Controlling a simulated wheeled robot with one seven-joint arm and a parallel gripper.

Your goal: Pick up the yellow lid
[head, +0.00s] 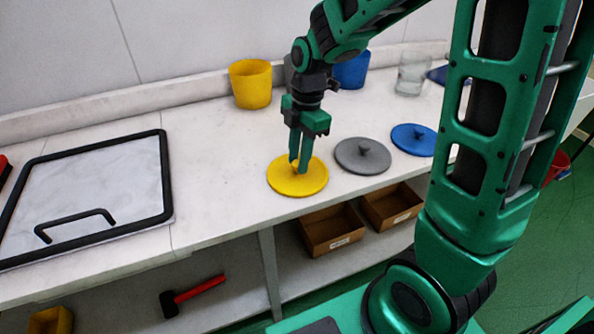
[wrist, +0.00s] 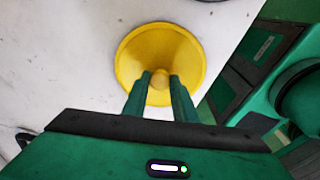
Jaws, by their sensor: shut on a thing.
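The yellow lid (head: 285,184) is a round disc with a small knob, near the front edge of the white counter in the head view. My gripper (head: 298,165) points straight down over its middle, with its fingers closed on the knob. In the wrist view, the yellow lid (wrist: 180,45) shows beyond the two green fingertips (wrist: 161,80), which sit on either side of the knob. The lid looks flat, at or very near the counter top; I cannot tell whether any gap lies under it.
A grey lid (head: 362,156) and a blue lid (head: 414,139) lie to the right. A yellow cup (head: 250,84), a blue cup (head: 352,71) and a clear glass (head: 411,74) stand behind. A black-framed panel (head: 88,192) is at left. Boxes (head: 331,228) sit on the shelf below.

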